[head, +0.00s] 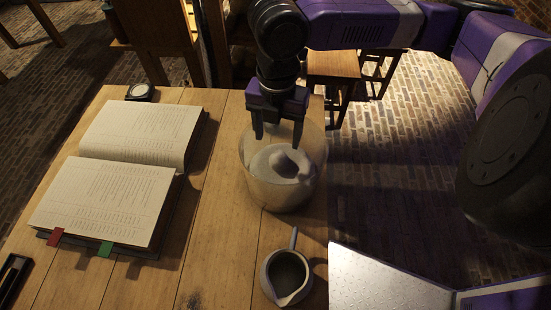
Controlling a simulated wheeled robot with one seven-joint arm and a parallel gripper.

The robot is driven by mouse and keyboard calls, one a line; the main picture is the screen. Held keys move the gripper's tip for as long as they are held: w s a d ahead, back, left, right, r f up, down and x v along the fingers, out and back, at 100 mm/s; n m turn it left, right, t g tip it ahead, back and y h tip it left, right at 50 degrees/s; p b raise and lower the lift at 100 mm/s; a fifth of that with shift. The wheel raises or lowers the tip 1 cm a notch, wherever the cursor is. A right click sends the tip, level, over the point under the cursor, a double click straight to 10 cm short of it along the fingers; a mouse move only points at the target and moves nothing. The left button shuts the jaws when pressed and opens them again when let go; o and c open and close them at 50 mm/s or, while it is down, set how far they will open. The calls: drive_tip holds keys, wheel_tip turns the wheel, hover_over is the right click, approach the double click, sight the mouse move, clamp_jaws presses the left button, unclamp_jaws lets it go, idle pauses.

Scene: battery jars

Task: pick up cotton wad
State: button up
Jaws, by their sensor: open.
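A white cotton wad (286,163) lies among other white, cotton-like material inside a round translucent jar (279,197) on the wooden table. I cannot tell clearly where one wad ends and another begins. My gripper (278,135) points down over the jar's mouth. Its two dark fingers are spread apart, one toward the left rim and one above the right part of the white material. Nothing shows between the fingers. I cannot tell whether the fingertips touch the cotton.
An open book (130,160) with red and green tabs lies left of the jar. A small pitcher (287,276) stands in front of it. A pale speckled surface (385,283) is at the lower right. A small round dial (140,92) sits at the table's back. Bare wood separates book and jar.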

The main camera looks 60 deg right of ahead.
sight(279, 156)
wheel_tip(279, 156, down, 3)
drive_tip(key=shift+r, duration=0.15)
drive_tip(key=shift+s+a+f, duration=0.15)
drive_tip(key=shift+s+f, duration=0.05)
drive_tip(key=shift+f, duration=1.1)
drive_tip(key=shift+s+a+f, duration=0.1)
drive_tip(key=shift+s+f, duration=0.05)
drive_tip(key=shift+f, duration=1.1)
drive_tip(key=c, duration=1.4)
drive_tip(key=shift+c, duration=0.2)
drive_tip(key=shift+r, duration=0.15)
wheel_tip(279, 156, up, 20)
drive_tip(key=p, duration=0.2)
